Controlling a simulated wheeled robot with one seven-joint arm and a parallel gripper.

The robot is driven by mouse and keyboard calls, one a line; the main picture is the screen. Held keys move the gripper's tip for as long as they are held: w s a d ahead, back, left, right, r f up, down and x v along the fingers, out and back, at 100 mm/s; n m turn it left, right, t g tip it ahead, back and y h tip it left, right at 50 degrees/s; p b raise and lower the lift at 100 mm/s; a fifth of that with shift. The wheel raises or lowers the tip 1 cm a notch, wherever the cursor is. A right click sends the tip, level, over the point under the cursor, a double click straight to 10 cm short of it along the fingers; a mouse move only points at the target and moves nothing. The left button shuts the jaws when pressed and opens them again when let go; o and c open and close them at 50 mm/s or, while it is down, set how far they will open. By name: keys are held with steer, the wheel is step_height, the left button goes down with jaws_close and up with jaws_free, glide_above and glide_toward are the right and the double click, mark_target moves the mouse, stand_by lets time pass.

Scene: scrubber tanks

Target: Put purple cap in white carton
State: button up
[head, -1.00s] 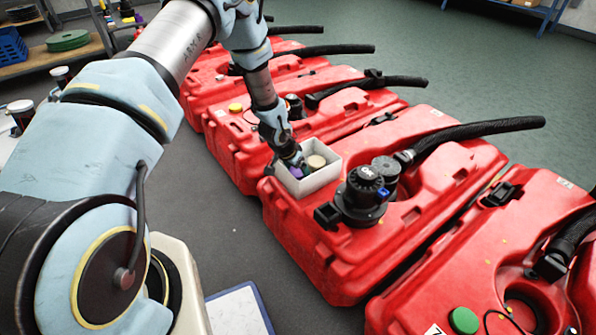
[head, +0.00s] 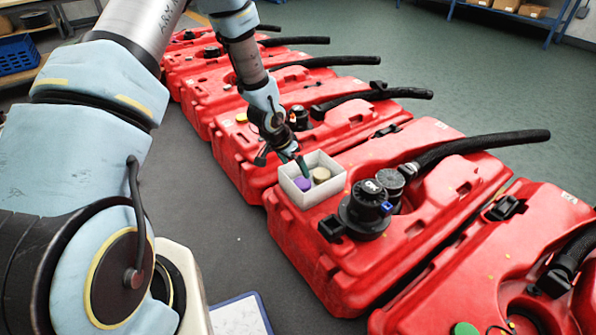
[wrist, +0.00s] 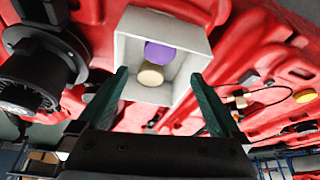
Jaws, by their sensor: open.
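The white carton (head: 334,192) stands on a red tank in the head view, and its wall also shows in the wrist view (wrist: 195,75). The purple cap (head: 302,184) lies inside the carton beside a tan cap (head: 320,175). In the wrist view the purple cap (wrist: 159,53) and the tan cap (wrist: 150,75) show inside the carton. My gripper (wrist: 165,98) is open and empty, its green fingers spread wide before the carton. In the head view my gripper (head: 284,160) is above the carton's back left side, apart from the purple cap.
A black motor unit (head: 368,203) stands on the same red tank, right of the carton. Red tanks with black hoses (head: 490,142) run in a row. A yellow cap (wrist: 306,96) is on a neighbouring tank. A clipboard (head: 240,315) lies at the front.

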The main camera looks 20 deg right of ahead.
steer(key=shift+s+a+r, duration=0.1)
steer(key=shift+a+r, duration=0.1)
steer(key=shift+r, duration=0.3)
steer(key=w+a+r+n+t+y, duration=0.1)
steer(key=a+r+n+y, duration=0.15)
steer(key=a+r, duration=0.6)
steer(key=w+a+r+n+y, duration=0.1)
steer(key=a+r+n, duration=0.2)
steer(key=a+r, duration=0.55)
steer(key=s+a+r+n, duration=0.3)
steer(key=s+a, duration=0.2)
steer(key=a, duration=0.3)
steer(key=s+a+r+n+g, duration=0.1)
steer(key=s+a+r+n, duration=0.2)
steer(key=s+a, duration=0.3)
steer(key=shift+s+a+n, duration=0.2)
steer(key=shift+a+n, duration=0.25)
steer(key=shift+a, duration=0.5)
steer(key=shift+r+y, duration=0.1)
steer(key=shift+y, duration=0.15)
step_height(320, 180, up, 23)
steer(key=p, duration=2.3)
